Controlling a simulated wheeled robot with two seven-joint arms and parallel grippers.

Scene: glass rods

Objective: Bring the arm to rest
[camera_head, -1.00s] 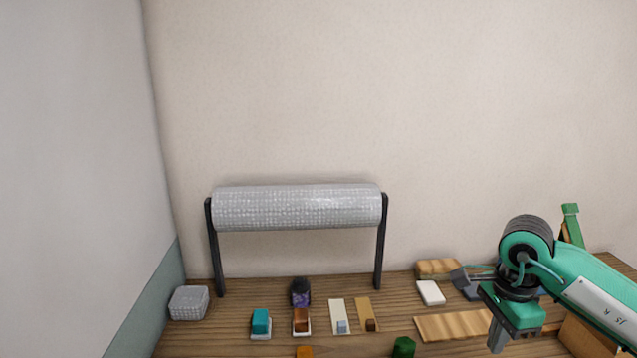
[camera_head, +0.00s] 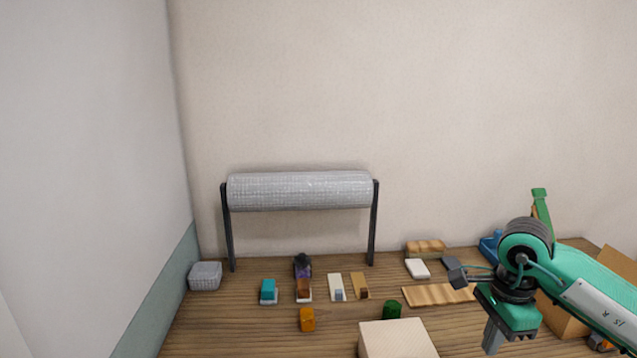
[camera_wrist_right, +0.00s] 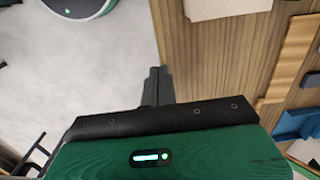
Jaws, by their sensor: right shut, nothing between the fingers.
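My right arm (camera_head: 575,280) comes in from the right in the head view, green and black. Its right gripper (camera_head: 492,340) points down over the right part of the wooden table (camera_head: 240,325). In the right wrist view the fingers of the right gripper (camera_wrist_right: 158,85) are together, with nothing between them. They are clear of any object there. My left gripper is in neither view.
A roll of bubble wrap (camera_head: 300,191) hangs on a black stand at the back. Several small blocks and cards lie in front of it. A pale box (camera_head: 398,340) is at the front, a corrugated strip (camera_head: 437,295) left of my arm, and a cardboard box (camera_head: 562,312) behind it.

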